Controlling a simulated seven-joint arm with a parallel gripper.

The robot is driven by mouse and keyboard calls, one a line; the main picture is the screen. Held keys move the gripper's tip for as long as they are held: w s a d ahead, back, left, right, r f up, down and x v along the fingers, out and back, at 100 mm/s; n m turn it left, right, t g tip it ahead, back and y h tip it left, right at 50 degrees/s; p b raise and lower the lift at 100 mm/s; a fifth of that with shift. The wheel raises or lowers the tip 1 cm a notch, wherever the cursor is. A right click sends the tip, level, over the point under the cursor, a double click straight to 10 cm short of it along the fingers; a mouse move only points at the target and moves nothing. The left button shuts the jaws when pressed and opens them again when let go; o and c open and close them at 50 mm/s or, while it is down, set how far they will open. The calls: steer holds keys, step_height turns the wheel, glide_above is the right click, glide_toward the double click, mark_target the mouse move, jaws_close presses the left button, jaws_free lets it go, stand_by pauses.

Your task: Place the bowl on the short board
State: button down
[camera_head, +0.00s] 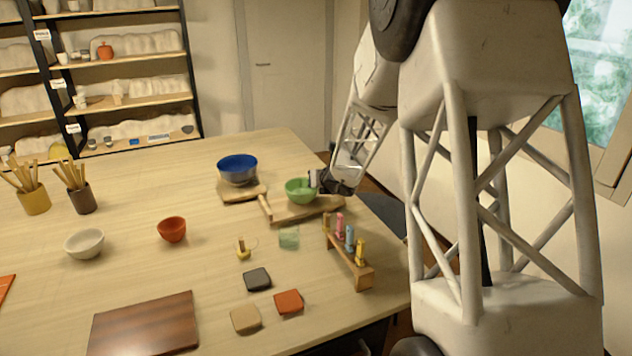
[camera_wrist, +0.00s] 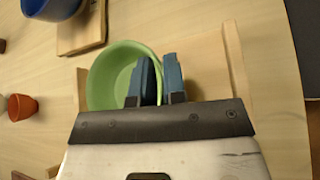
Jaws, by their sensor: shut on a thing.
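The green bowl (camera_head: 296,192) is at the back right of the table, over a light wooden board (camera_head: 284,216) with raised bars at its ends. My gripper (camera_head: 316,181) is shut on the bowl's right rim. In the wrist view, the blue fingers (camera_wrist: 161,78) straddle the rim of the green bowl (camera_wrist: 108,75), which looks empty. The board (camera_wrist: 206,65) shows beneath and to the right. I cannot tell whether the bowl touches it. A smaller wooden board (camera_head: 243,196) lies to the left, with a blue bowl (camera_head: 238,166) on it.
A red bowl (camera_head: 172,229) and a white bowl (camera_head: 84,243) stand to the left. A rack of coloured bottles (camera_head: 350,262) stands front right of the board. Several small tiles and a dark brown board (camera_head: 146,325) lie in front.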

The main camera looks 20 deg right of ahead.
steer(key=c, duration=1.2)
jaws_free()
steer(key=shift+f, duration=0.1)
steer(key=shift+s, duration=0.1)
steer(key=shift+v, duration=6)
